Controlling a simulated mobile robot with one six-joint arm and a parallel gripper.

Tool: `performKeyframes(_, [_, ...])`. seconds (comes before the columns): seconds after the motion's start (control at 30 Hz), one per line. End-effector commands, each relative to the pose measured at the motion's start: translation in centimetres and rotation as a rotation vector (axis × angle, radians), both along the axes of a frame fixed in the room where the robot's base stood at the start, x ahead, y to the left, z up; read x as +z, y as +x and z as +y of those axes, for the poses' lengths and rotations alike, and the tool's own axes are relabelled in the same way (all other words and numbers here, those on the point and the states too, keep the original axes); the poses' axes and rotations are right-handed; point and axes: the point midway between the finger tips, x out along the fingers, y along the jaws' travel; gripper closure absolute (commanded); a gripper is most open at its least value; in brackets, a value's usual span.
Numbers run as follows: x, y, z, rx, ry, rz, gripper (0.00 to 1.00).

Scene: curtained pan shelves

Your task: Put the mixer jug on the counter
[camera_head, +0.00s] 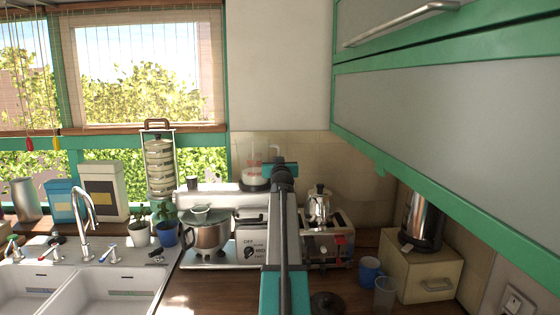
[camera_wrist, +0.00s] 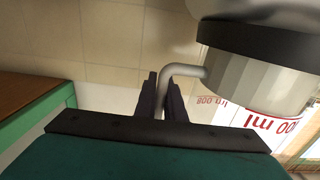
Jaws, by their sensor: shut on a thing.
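In the wrist view the jug (camera_wrist: 265,85) fills the upper right, with a dark band, a ribbed pale part and red print reading "00 ml". My gripper (camera_wrist: 160,105) is shut on its pale bent handle (camera_wrist: 178,72). I cannot tell whether the jug's base touches anything. The wooden counter (camera_head: 205,296) runs along below.
A mixer with a steel bowl (camera_head: 207,238) stands left of my arm. A toaster (camera_head: 328,248), a moka pot (camera_head: 319,207), a blue mug (camera_head: 370,270) and a clear cup (camera_head: 385,293) stand right. The counter's front left is clear. A green-edged cabinet (camera_head: 450,110) overhangs the right.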

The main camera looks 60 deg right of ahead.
Motion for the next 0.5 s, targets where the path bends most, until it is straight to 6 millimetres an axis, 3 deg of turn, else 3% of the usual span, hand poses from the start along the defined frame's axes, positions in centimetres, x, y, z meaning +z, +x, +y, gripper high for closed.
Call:
performKeyframes(0.2, [0.3, 0.04, 0.02, 0.0, -0.002, -0.008, 1.0])
performKeyframes(0.23, [-0.03, 0.06, -0.01, 0.0, 0.0, 0.0, 0.86])
performKeyframes(0.3, [-0.01, 0.04, -0.01, 0.0, 0.001, -0.001, 0.74])
performKeyframes(0.5, [0.01, 0.02, -0.01, 0.0, 0.001, -0.001, 0.72])
